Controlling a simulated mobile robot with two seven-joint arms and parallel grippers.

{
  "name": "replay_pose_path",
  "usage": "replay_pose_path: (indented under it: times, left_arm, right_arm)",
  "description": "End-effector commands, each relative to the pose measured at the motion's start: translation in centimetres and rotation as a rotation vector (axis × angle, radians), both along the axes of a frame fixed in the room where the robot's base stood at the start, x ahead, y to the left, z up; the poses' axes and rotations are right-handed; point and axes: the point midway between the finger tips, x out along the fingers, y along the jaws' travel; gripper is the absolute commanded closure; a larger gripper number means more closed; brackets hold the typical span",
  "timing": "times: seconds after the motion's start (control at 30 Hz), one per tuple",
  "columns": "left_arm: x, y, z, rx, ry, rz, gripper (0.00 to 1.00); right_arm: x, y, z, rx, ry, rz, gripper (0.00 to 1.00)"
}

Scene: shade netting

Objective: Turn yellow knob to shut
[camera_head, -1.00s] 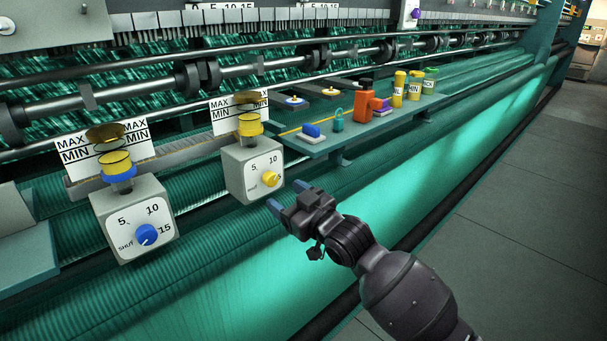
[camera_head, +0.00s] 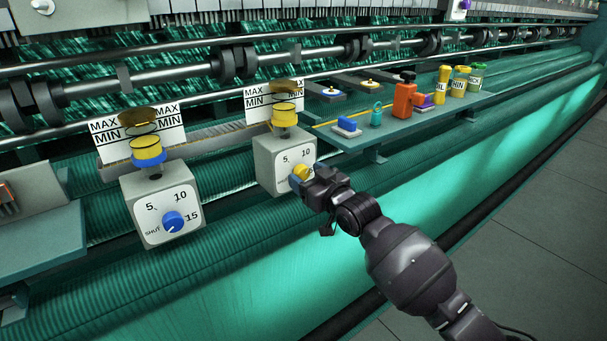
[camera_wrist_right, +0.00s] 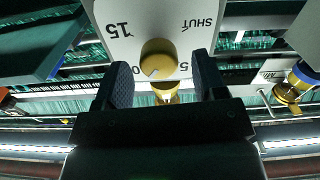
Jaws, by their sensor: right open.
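The yellow knob (camera_head: 299,172) is on the front of the right grey dial box (camera_head: 266,163), partly hidden by my right gripper (camera_head: 306,186). In the right wrist view, the yellow knob (camera_wrist_right: 158,56) sits between the two open fingers of my right gripper (camera_wrist_right: 163,80), with gaps on both sides. The dial is upside down there, with 15 upper left, SHUT upper right, 5 lower right and part of 10 lower left. A thin mark on the knob seems to point toward the 10. My left gripper is not in view.
A second box (camera_head: 163,208) with a blue knob (camera_head: 173,222) stands to the left. Green netting lies below the boxes.

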Motion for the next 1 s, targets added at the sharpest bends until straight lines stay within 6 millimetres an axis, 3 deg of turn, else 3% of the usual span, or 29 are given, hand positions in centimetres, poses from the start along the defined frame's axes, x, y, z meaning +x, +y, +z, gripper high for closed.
replay_pose_path:
  times: [0.2,0.57,0.87,1.0]
  left_arm:
    - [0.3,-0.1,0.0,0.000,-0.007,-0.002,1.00]
    - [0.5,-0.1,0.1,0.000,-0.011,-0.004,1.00]
    - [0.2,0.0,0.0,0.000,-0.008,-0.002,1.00]
    - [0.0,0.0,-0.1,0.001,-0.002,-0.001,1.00]
  right_arm:
    - [1.4,1.0,-0.1,-0.001,0.001,0.000,0.36]
    - [1.6,1.1,0.0,-0.001,-0.001,0.000,0.36]
    - [1.6,1.1,0.0,-0.001,0.000,-0.001,0.81]
    - [1.6,1.1,0.0,-0.004,-0.002,-0.001,0.85]
